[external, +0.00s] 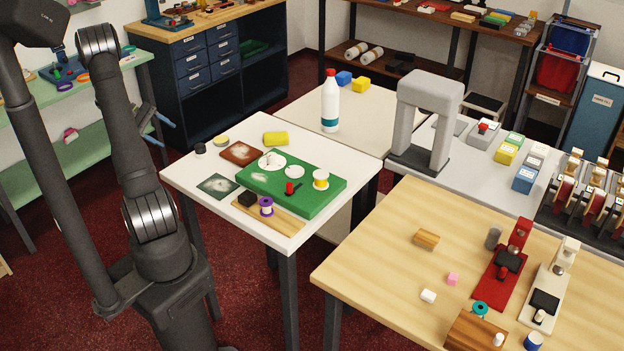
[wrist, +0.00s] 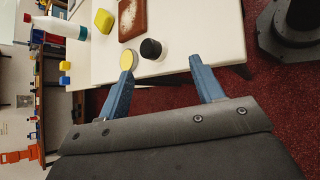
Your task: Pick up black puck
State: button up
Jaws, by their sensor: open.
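The black puck (external: 200,149) stands near the left corner of the small white table in the external view. In the wrist view the puck (wrist: 151,49) is a short dark cylinder near the table edge, just beyond the fingertips. My gripper (wrist: 161,70) is open, with its blue fingers spread on either side of the line to the puck and nothing between them. In the external view my gripper's blue fingers (external: 165,128) show partly behind my arm, to the left of the puck and apart from it.
A yellow-topped disc (wrist: 126,59) lies close beside the puck, near the left finger. A brown swatch tile (external: 241,153), a yellow block (external: 276,138) and a green board (external: 318,203) share the white table (external: 182,178). A white bottle (external: 330,110) stands on the table behind.

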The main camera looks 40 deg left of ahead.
jog(key=s+a+f+n+t, duration=0.1)
jog(key=s+a+n+t, duration=0.2)
jog(key=n, duration=0.6)
send_near(200, 145)
jog(key=shift+n+t+h, duration=0.3)
jog(key=shift+t, duration=0.1)
jog(key=x, duration=0.3)
jog(key=f+x, duration=0.1)
jog(key=x, duration=0.6)
jog(key=shift+s+f, duration=0.25)
jog(key=shift+f, duration=0.15)
jog(key=c, duration=1.1)
